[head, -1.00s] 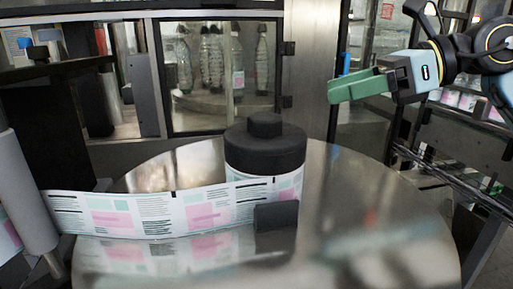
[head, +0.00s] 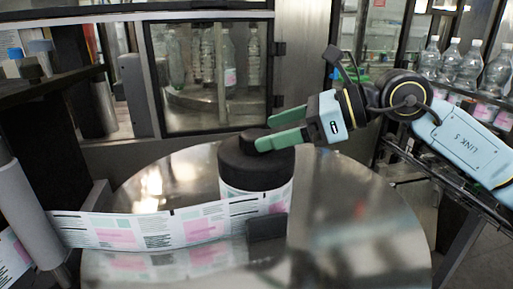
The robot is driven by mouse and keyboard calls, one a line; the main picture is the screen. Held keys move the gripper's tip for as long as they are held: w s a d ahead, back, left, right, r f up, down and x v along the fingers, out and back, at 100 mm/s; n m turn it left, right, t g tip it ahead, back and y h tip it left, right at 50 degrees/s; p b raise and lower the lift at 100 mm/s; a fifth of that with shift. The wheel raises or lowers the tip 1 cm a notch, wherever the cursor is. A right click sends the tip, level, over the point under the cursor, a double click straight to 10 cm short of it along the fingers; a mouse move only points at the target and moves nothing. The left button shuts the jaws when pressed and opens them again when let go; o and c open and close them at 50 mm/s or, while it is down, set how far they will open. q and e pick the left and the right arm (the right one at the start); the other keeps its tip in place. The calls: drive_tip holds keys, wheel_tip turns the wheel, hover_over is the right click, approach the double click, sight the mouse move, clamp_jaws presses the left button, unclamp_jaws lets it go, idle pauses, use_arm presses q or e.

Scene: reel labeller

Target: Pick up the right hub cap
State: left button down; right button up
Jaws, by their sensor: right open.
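A black hub cap (head: 240,172) with a smaller raised knob sits on top of the label reel (head: 271,203) on the round metal plate. My right gripper (head: 268,140) comes in from the right with its green fingers spread open. Its fingertips are at the cap's top, in front of and beside the knob, and partly hide it. I cannot tell whether they touch the cap. The left gripper is not in view.
The printed label web (head: 130,231) runs left from the reel to a grey roller (head: 25,210). A small dark block (head: 266,228) stands before the reel. The shiny round plate (head: 350,220) is clear on the right. Bottles (head: 468,66) stand behind at the right.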

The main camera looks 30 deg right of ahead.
sight(260, 134)
drive_tip(key=p+x, duration=0.1)
drive_tip(key=x, duration=0.3)
drive_tip(key=shift+w+a+f, duration=0.1)
drive_tip(key=shift+f, duration=0.05)
drive_tip(key=c, duration=1.3)
